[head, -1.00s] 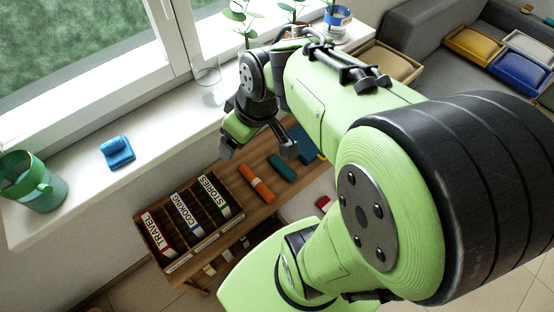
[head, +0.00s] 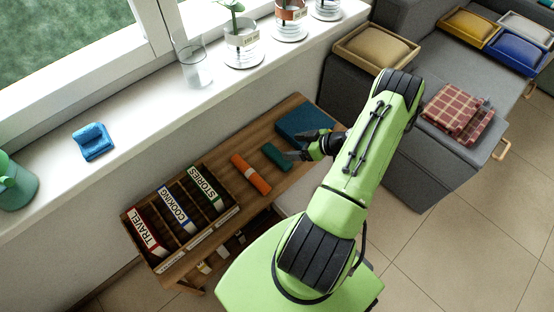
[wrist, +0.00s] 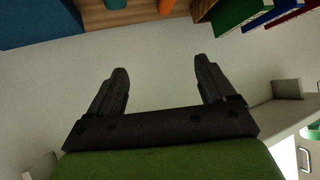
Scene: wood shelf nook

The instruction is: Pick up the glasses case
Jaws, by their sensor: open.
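A dark green, rounded, oblong case (head: 275,156) lies on the wooden shelf top and looks like the glasses case. Its edge also shows at the top of the wrist view (wrist: 115,3).
A blue box (head: 298,120) lies behind my gripper on the shelf top (head: 222,165). A divided wooden rack (head: 133,212) with labelled binders fills the shelf's left end. The windowsill (head: 130,120) with a glass and pots runs behind. A grey bench (head: 405,170) stands right.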

